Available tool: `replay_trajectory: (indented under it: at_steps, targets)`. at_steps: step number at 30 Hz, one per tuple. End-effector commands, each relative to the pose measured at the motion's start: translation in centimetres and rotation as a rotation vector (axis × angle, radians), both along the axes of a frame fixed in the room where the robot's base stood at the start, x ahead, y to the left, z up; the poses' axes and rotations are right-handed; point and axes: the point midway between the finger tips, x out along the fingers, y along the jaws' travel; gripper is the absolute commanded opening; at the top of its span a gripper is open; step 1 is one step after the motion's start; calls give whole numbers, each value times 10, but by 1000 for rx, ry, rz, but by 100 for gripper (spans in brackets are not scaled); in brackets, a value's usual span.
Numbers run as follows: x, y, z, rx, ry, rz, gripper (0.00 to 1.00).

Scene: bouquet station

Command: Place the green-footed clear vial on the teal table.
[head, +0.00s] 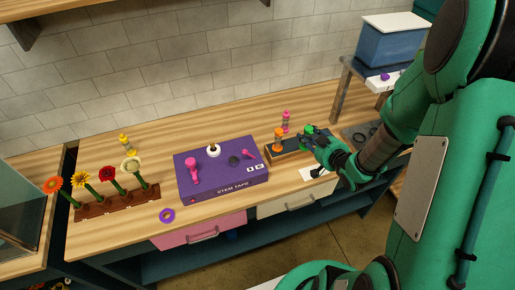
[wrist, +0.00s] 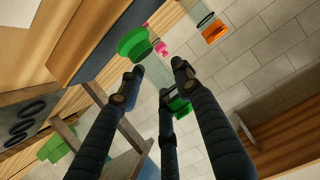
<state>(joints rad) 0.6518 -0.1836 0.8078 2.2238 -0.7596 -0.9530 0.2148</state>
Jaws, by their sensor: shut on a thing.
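The clear vial has a green foot (wrist: 133,42) and a second green end (wrist: 178,106), with a see-through tube between them. In the head view, a green part of the vial (head: 308,130) shows at my gripper (head: 318,142), by the right end of the wooden block. My gripper is shut on the vial, its dark fingers around the tube in the wrist view (wrist: 158,82). Whether the foot touches the block is unclear. No table is clearly the teal one; the wood-topped bench has a dark teal frame (head: 240,253).
An orange-ended vial (head: 278,146) stands on the wooden block (head: 293,155), with a pink-ended one (head: 286,122) behind. The purple box (head: 225,183) and flower rack (head: 115,202) are left. A stand with a blue box (head: 388,45) is right. Bare wood shows at the bench's back.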

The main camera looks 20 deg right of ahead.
Motion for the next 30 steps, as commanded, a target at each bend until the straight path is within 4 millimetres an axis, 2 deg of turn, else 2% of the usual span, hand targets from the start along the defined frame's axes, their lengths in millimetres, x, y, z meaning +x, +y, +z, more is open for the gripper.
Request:
replay_trajectory:
  at_steps: [3, 18, 24, 30]
  targets:
    - [27, -16, -4, 0, -1, 1, 0]
    - [126, -70, -33, -1, -1, 0, 0]
    - [155, -84, -44, 0, -2, 0, 0]
    - [172, -91, -51, -1, -3, 0, 0]
